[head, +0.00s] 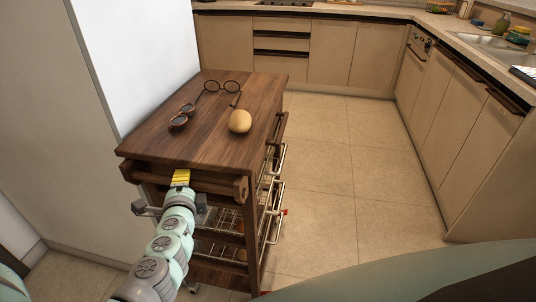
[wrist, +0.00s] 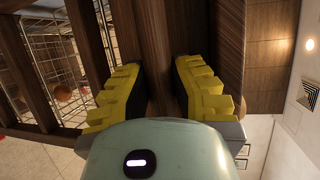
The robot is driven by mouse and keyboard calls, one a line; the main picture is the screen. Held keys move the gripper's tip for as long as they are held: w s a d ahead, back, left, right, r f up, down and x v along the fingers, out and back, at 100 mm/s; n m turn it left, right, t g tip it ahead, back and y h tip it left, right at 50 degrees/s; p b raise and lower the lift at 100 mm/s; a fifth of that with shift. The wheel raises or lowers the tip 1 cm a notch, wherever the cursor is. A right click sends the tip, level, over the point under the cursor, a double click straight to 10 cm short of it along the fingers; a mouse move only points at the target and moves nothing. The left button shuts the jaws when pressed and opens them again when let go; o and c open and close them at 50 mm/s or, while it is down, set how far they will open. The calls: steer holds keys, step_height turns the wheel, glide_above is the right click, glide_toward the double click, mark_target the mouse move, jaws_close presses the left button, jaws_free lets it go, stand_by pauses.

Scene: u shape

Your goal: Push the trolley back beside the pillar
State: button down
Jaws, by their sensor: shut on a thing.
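The trolley (head: 218,142) is dark wood with wire baskets below, and stands upright on the floor. Its left side is right along the white pillar (head: 140,55); I cannot tell whether they touch. My gripper (head: 181,178) is at the trolley's near end, shut on its wooden handle bar (head: 218,185). In the wrist view the yellow fingers (wrist: 157,85) sit on both sides of the brown bar (wrist: 157,45). The trolley's wheels are mostly hidden.
Dark-rimmed glasses (head: 222,87), sunglasses (head: 181,117) and a potato-like item (head: 240,121) lie on the trolley top. Clear tiled floor (head: 350,170) is to its right. Cabinets (head: 330,50) run along the back and right. A tall beige panel (head: 50,120) is at left.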

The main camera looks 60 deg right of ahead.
steer(key=shift+s+a, duration=0.25)
steer(key=shift+a, duration=0.55)
steer(key=c, duration=1)
jaws_free()
steer(key=shift+w+d, duration=0.1)
steer(key=shift+c, duration=0.2)
steer(key=v, duration=1.2)
steer(key=shift+d+r, duration=0.1)
